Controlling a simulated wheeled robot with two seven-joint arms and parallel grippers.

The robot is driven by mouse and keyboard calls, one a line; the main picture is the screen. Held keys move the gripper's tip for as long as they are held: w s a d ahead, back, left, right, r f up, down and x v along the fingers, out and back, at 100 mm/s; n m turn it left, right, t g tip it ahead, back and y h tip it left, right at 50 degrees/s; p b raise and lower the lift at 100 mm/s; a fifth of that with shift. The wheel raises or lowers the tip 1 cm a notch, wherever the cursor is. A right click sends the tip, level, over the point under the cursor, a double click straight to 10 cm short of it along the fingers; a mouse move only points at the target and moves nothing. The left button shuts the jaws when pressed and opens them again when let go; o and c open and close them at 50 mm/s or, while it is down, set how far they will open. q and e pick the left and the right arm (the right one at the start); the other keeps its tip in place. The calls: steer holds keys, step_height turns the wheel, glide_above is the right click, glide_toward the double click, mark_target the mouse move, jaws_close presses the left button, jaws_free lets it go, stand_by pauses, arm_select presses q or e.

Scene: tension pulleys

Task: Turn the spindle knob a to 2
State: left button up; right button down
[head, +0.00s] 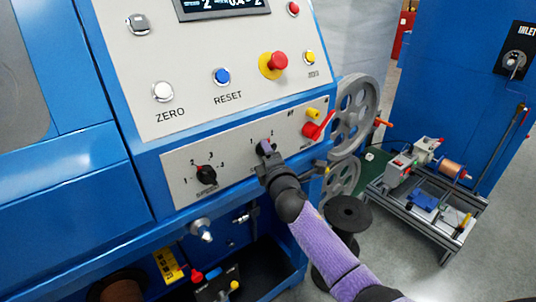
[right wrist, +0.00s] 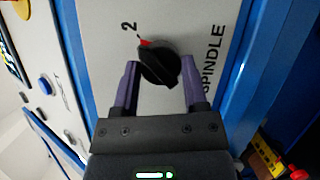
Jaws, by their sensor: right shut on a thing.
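The spindle knob (right wrist: 158,65) is black with a red pointer mark. In the right wrist view it sits between the purple fingers of my right gripper (right wrist: 159,82), which is shut on it. The red mark points toward the printed "2" (right wrist: 129,27). The word "SPINDLE" (right wrist: 213,62) is printed on the other side of the knob. In the head view my right gripper (head: 266,148) is at the lower panel, over the knob, below the printed "1" and "2", and hides most of it. My left gripper is not in view.
Another black knob (head: 206,175) with several numbers is to the left on the same panel. A red lever (head: 318,127) is close on the right. Above are a red emergency button (head: 273,64) and a blue reset button (head: 222,76). Grey pulley wheels (head: 356,112) stand beyond the panel.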

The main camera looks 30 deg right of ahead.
steer(key=shift+c, duration=0.6)
jaws_free()
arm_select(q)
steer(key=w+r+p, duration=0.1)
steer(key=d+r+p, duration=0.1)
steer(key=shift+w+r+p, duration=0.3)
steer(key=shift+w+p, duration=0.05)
arm_select(e)
steer(key=v, duration=1)
